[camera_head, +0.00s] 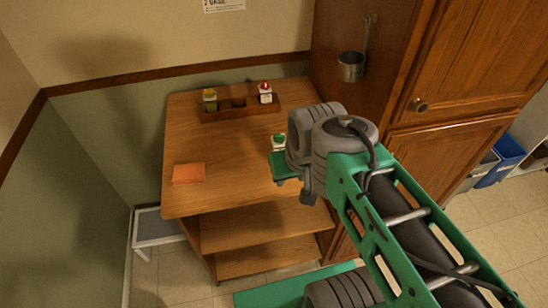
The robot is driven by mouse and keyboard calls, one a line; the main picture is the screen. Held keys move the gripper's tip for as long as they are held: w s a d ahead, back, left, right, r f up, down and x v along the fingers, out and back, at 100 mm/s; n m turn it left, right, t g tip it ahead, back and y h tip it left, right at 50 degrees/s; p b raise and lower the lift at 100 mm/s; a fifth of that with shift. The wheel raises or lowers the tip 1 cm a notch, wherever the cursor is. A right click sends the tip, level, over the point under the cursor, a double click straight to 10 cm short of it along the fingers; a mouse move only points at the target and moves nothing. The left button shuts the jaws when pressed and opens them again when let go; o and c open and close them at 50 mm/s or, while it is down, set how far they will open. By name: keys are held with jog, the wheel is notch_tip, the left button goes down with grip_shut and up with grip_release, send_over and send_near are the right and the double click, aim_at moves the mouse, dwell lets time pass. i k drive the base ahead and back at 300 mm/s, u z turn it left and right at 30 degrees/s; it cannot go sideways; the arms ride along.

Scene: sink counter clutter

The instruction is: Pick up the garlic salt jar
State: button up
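A small pale jar with a green lid (279,139) is just past my gripper, on or above the wooden counter. Its label is too small to read, so I cannot tell whether it is the garlic salt jar. Two other small containers stand at the rack at the back: one with a yellowish top (210,99) and a white one with a red top (264,92). Their labels are also unreadable. My gripper (284,167) is over the counter's right part, close to the green-lidded jar. My wrist hides its fingers, and I cannot tell whether they touch the jar.
The wooden counter (235,165) has a low brown rack (239,109) at the back and an orange cloth or sponge (188,173) at the front left. A tall wooden cabinet (440,60) stands on the right, with a metal ladle (351,66) on its side. The counter's middle is clear.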

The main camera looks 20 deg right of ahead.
aim_at(275, 146)
jog(key=u, duration=2.6)
jog(key=k, duration=0.7)
